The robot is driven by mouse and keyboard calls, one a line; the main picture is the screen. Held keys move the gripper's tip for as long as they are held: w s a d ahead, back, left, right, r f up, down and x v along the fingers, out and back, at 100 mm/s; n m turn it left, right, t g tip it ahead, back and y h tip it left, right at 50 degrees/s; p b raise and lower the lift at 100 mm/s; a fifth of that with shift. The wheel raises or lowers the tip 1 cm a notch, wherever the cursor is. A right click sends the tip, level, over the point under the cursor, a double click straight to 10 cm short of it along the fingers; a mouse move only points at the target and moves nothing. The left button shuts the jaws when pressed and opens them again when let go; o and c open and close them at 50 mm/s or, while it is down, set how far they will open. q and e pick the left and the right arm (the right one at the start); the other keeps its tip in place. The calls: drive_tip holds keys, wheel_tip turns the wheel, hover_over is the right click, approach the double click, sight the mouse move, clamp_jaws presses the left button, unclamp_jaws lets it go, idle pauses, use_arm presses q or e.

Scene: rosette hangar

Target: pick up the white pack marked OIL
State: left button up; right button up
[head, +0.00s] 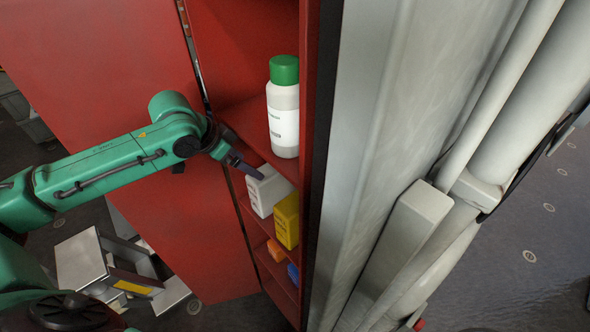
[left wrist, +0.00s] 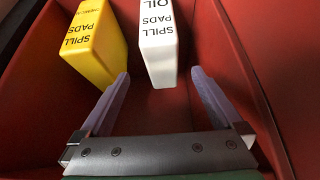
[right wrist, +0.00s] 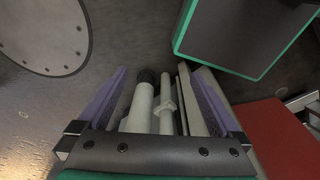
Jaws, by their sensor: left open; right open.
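The white pack (head: 268,192) stands on a red cabinet shelf beside a yellow pack. In the left wrist view the white pack (left wrist: 158,40) shows the words OIL SPILL PADS. My left gripper (left wrist: 160,76) is open, with its fingertips around the near end of the white pack and a visible gap on each side. In the head view the left gripper (head: 250,170) reaches in from the left at the white pack's upper edge, and its far finger is hidden. My right gripper (right wrist: 160,72) is open and empty, and shows only in its own wrist view.
The yellow pack (head: 286,220) is close beside the white one. A white bottle with a green cap (head: 284,120) stands on the shelf above. Orange (head: 276,250) and blue (head: 293,274) items lie lower. The red door (head: 130,90) hangs open behind my left arm. Grey pipes (head: 500,110) run at right.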

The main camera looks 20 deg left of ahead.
sight(272, 180)
use_arm(q)
drive_tip(key=p+x, duration=0.1)
drive_tip(key=x, duration=0.4)
drive_tip(key=shift+a+f+p, duration=0.1)
drive_tip(key=shift+f+p, duration=0.15)
drive_tip(key=shift+p, duration=0.05)
drive_tip(key=p+x, duration=0.1)
drive_tip(key=x, duration=0.6)
drive_tip(key=shift+w, duration=0.1)
drive_tip(key=shift+w+d+f, duration=0.2)
drive_tip(key=shift+w+f, duration=0.05)
drive_tip(key=shift+f, duration=0.3)
drive_tip(key=shift+r, duration=0.1)
drive_tip(key=c, duration=1.5)
use_arm(e)
drive_tip(key=s+r, duration=0.1)
drive_tip(key=r, duration=0.2)
drive_tip(key=shift+s, duration=0.35)
